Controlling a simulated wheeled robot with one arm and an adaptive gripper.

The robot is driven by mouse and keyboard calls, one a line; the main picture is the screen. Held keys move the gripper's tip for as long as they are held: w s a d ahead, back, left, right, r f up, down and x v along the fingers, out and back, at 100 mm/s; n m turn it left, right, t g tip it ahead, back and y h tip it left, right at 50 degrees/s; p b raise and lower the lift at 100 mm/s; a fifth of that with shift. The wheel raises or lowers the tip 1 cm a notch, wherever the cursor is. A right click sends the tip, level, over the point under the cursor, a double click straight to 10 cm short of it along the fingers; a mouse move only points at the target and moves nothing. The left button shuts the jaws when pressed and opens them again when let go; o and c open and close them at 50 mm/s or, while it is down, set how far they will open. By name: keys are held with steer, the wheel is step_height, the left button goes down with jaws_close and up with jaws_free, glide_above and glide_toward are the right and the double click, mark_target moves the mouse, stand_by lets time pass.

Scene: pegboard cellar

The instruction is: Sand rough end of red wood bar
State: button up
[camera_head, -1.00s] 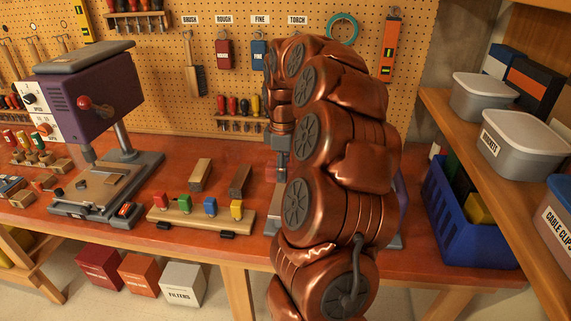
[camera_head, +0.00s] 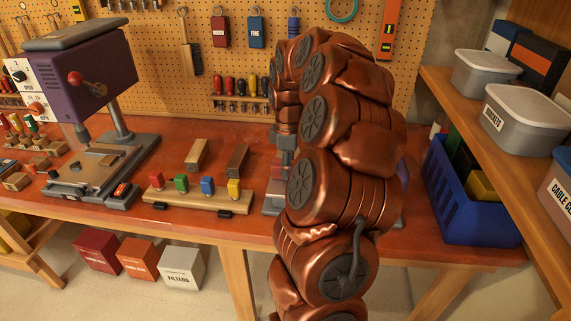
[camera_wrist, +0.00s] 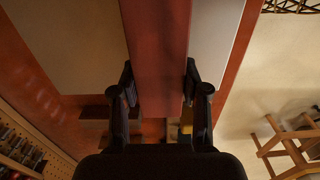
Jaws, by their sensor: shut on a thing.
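My gripper (camera_wrist: 159,78) is shut on the red wood bar (camera_wrist: 160,35) in the wrist view. The bar runs from between the fingers to the top edge, so its far end is out of frame. I cannot tell which end is rough. In the head view my arm hides most of my gripper. A red sanding block marked ROUGH (camera_head: 221,32) and a blue one marked FINE (camera_head: 257,31) hang on the pegboard at the back.
A purple drill press (camera_head: 80,75) stands at the left of the red bench (camera_head: 120,215). A wooden rack (camera_head: 185,200) with coloured pieces sits at the middle front. A blue crate (camera_head: 455,205) stands at the right, beside a shelf with grey tubs (camera_head: 525,122).

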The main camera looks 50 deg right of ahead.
steer(key=shift+s+d, duration=0.4)
steer(key=shift+s, duration=0.1)
stand_by(0.7)
steer(key=shift+s+a+f+b, duration=0.1)
steer(key=shift+s+a+b, duration=0.35)
steer(key=shift+b, duration=0.55)
stand_by(0.4)
steer(key=shift+w+d, duration=0.1)
steer(key=shift+w, duration=0.15)
stand_by(0.3)
steer(key=shift+w+d, duration=0.1)
steer(key=shift+d, duration=0.3)
stand_by(0.4)
steer(key=shift+s+a+b, duration=0.3)
steer(key=shift+a+b, duration=0.2)
steer(key=shift+b, duration=0.25)
stand_by(0.6)
steer(key=shift+w+d, duration=0.3)
steer(key=shift+d, duration=0.15)
stand_by(1.2)
steer(key=shift+s+a+b, duration=0.3)
steer(key=shift+a+b, duration=0.15)
steer(key=shift+b, duration=0.1)
stand_by(0.5)
